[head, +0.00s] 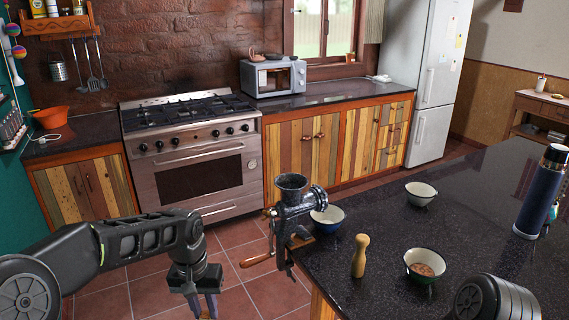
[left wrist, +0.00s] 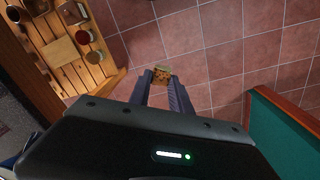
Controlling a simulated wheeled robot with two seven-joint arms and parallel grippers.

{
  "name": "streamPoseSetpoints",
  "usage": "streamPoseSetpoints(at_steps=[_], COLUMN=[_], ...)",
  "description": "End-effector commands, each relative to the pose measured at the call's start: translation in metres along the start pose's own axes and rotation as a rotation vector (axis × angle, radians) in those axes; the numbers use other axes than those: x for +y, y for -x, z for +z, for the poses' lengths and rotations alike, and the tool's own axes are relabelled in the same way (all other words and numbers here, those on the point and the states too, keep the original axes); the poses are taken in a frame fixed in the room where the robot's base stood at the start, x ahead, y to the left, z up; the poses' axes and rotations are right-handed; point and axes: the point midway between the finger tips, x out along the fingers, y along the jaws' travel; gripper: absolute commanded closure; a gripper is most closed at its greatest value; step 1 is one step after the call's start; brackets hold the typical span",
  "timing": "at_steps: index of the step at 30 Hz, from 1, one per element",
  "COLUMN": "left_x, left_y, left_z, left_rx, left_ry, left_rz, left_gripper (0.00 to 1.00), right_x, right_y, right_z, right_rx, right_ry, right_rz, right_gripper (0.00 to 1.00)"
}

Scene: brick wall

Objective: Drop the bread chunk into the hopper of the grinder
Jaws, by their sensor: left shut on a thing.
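The grinder (head: 291,210) is dark metal, fixed at the left edge of the dark island counter, with its crank and wooden handle hanging over the floor. Its round hopper (head: 290,182) opens upward at the top. My left gripper (head: 208,304) points down over the floor, left of the grinder and lower than the hopper. In the left wrist view the fingers are shut on the small brown bread chunk (left wrist: 161,74) at their tips. My right gripper is out of view.
A wooden pestle-like piece (head: 360,255), a bowl with brown contents (head: 424,265), an empty bowl (head: 420,193) and a blue flask (head: 541,192) stand on the counter (head: 470,215). A slatted shelf (left wrist: 62,45) holds several pots.

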Motion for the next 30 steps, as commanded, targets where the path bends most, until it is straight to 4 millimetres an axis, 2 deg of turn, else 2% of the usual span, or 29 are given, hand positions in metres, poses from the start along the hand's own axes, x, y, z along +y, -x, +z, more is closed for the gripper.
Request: streamPoseSetpoints(at_steps=[2, 5, 9, 12, 15, 30], left_x=[-0.001, -0.002, -0.004, -0.006, -0.007, -0.008], left_y=[-0.012, -0.041, -0.095, -0.127, -0.144, -0.147], left_z=[0.002, 0.007, 0.021, 0.032, 0.039, 0.04], left_rx=[-0.005, -0.008, -0.011, -0.008, -0.004, 0.0], left_ry=[0.0, -0.001, -0.001, -0.001, -0.001, 0.0], left_rz=[-0.002, -0.004, -0.005, -0.003, -0.001, -0.001], left_gripper=[1.0, 1.0, 1.0, 1.0, 1.0, 1.0], right_x=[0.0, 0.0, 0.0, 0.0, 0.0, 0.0], right_y=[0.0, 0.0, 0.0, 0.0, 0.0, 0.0], right_z=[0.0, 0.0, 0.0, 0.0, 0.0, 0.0], right_rx=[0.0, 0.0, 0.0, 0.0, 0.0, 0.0], right_ry=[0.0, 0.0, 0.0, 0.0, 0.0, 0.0], right_rz=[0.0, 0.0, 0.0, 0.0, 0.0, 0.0], right_gripper=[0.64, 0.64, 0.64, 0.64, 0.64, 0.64])
